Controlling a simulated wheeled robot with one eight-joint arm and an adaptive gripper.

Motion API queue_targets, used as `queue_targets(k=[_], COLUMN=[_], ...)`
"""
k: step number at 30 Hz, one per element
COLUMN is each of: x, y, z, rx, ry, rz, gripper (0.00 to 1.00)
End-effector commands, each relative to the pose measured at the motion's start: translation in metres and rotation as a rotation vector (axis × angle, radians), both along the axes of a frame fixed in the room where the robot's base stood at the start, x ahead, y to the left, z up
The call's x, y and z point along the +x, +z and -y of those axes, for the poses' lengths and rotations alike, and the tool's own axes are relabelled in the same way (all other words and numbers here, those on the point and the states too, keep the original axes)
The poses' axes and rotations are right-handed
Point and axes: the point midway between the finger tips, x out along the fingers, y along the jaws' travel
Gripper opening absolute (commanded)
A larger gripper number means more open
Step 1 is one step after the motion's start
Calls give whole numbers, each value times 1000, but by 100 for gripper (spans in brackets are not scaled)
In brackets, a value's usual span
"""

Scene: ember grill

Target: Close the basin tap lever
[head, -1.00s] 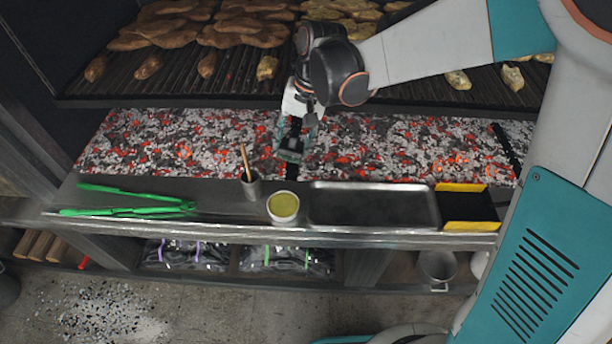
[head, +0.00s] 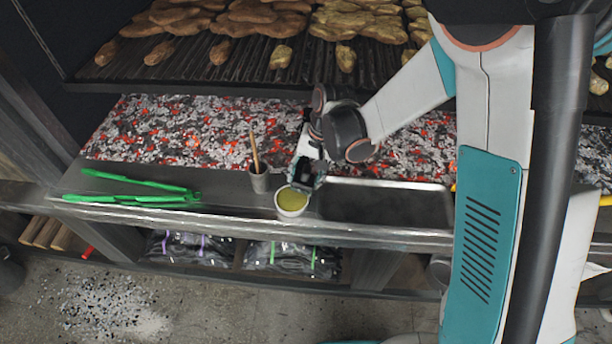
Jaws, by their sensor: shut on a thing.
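I see no tap lever and no basin in the head view. My gripper (head: 304,184) is low over the front shelf, at the back right rim of a white cup (head: 291,205) holding a yellow-green liquid. Its jaws are shut on the cup's rim, though the fingertips are small and partly hidden by the gripper body. The cup stands upright on the metal shelf.
A small grey pot (head: 260,181) with a wooden-handled tool stands left of the cup. Green tongs (head: 130,197) lie further left. A metal tray (head: 385,206) lies right. Glowing coals (head: 190,130) and a loaded grill rack (head: 240,78) are behind.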

Motion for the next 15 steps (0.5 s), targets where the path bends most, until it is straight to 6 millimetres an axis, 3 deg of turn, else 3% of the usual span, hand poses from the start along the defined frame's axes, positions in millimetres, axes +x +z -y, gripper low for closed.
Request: queue_targets(k=[12,13,15], x=[0,0,0], y=[-8,-8,-7], z=[0,0,0], rx=[0,0,0], ry=[0,0,0], rz=[0,0,0], gripper=[30,54,69])
